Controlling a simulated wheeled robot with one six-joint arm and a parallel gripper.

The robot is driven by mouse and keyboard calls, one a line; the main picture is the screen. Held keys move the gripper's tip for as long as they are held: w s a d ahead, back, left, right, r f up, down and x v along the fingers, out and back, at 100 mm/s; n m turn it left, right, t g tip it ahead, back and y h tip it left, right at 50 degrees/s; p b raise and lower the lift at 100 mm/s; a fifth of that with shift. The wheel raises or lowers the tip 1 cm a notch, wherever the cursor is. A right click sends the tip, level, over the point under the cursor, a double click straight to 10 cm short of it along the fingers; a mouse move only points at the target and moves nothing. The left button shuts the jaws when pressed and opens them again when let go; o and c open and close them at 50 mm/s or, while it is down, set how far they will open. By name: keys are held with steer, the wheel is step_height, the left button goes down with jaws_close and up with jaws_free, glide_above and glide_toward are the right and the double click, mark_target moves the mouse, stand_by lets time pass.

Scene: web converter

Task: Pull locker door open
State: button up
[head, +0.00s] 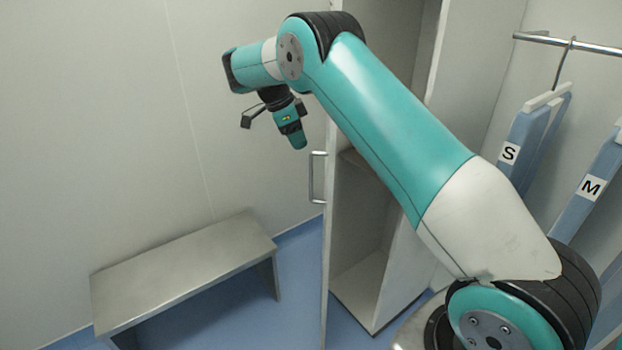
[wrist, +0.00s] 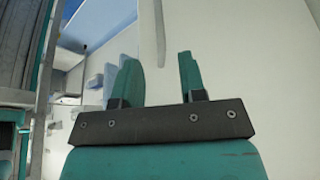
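The locker door (head: 328,255) stands swung out, seen nearly edge-on in the head view, with the locker's inside (head: 365,225) showing to its right. A metal bar handle (head: 318,178) sticks out from the door's left face. My gripper (head: 297,143) points down, above and left of the handle in the picture, and looks apart from it. In the wrist view my gripper (wrist: 158,60) has its two teal fingers spread with nothing between them. A thin grey bar ahead of the fingers there may be the handle; I cannot tell for sure.
A metal bench (head: 185,265) stands at the lower left by the wall. At the right, blue garments (head: 527,135) with S and M labels hang from a rail (head: 585,46). Blue floor (head: 240,320) is clear between bench and door.

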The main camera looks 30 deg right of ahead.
steer(key=x, duration=0.9)
steer(key=shift+f+p, duration=0.15)
steer(key=shift+p, duration=0.2)
jaws_close()
